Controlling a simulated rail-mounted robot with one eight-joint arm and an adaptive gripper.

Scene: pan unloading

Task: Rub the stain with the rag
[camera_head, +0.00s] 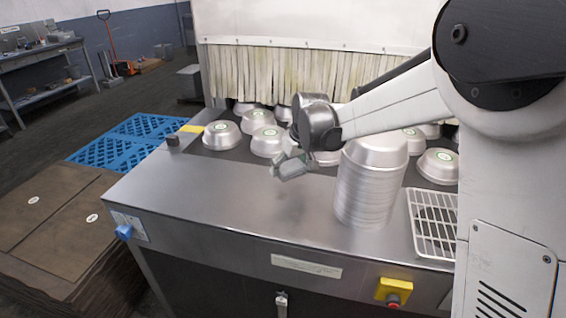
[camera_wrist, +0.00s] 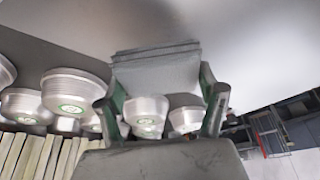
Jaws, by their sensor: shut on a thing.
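My gripper (camera_wrist: 160,92) is shut on a folded grey rag (camera_wrist: 155,70), which spans the space between its green-edged fingers in the wrist view. In the head view my gripper (camera_head: 283,163) hangs over the steel table (camera_head: 190,205), left of the tall stack of pans, with the grey rag (camera_head: 295,168) at its end. The rag appears to be above the tabletop; I cannot tell how far. A faint dark patch (camera_head: 258,229) shows on the steel in front of the gripper; I cannot tell whether it is the stain or a shadow.
A tall pan stack (camera_head: 366,190) stands close right of my gripper, with a white wire rack (camera_head: 432,225) beyond it. Several upturned pans (camera_head: 222,134) stand behind, before a strip curtain (camera_head: 290,70). The table's left front is clear. A red button (camera_head: 393,299) sits below the front edge.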

